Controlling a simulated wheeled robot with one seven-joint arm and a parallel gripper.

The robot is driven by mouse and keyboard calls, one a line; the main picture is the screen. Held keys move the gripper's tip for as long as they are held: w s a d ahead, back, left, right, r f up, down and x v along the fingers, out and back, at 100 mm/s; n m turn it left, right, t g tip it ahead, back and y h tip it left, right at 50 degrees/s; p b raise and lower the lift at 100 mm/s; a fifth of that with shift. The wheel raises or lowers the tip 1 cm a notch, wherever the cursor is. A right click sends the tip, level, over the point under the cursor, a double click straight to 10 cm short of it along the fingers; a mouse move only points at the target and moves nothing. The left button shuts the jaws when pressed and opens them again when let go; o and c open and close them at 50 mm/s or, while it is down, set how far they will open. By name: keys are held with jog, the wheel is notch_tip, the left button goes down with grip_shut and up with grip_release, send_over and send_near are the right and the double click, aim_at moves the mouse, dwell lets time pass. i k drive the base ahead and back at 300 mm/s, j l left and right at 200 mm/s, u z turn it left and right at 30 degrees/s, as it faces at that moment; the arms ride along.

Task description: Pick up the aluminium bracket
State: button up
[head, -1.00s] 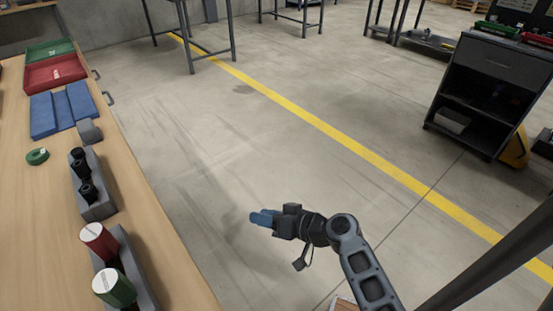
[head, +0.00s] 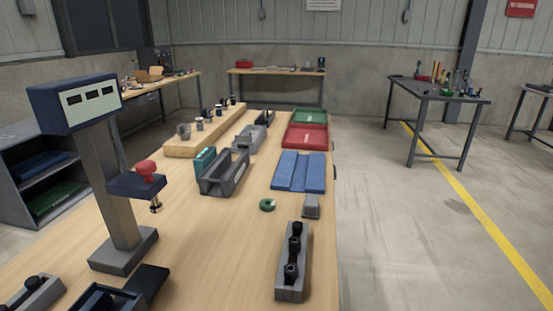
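A small grey, metal-looking piece (head: 311,206) lies on the wooden workbench (head: 215,245) near its right edge. It sits just in front of the blue ribbed mat and may be the aluminium bracket, but it is too small to be sure. Another grey metal-looking object (head: 250,138) lies farther back, behind an open grey bin, and its shape is hard to make out. My gripper is out of view, so I cannot see what it holds.
A grey rack with black parts (head: 293,262), a green ring (head: 267,205) and the blue mat (head: 299,171) surround the small piece. Red (head: 305,137) and green (head: 309,115) trays stand behind. A grey bin (head: 223,172) and a tall display post (head: 107,175) stand left.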

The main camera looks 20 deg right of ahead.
aim_at(247, 137)
jog(key=l+u, duration=0.25)
jog(key=l, duration=1.05)
jog(key=i+l+u, duration=0.1)
jog(key=i+l, duration=0.15)
jog(key=i+l+u, duration=0.1)
jog(key=l, duration=0.3)
jog(key=i+l+u, duration=0.15)
jog(key=i+l, duration=0.15)
jog(key=i+l+u, duration=0.1)
jog(key=l, duration=0.3)
jog(key=i+l+u, duration=0.1)
jog(key=i+l, duration=0.15)
jog(key=l, duration=0.15)
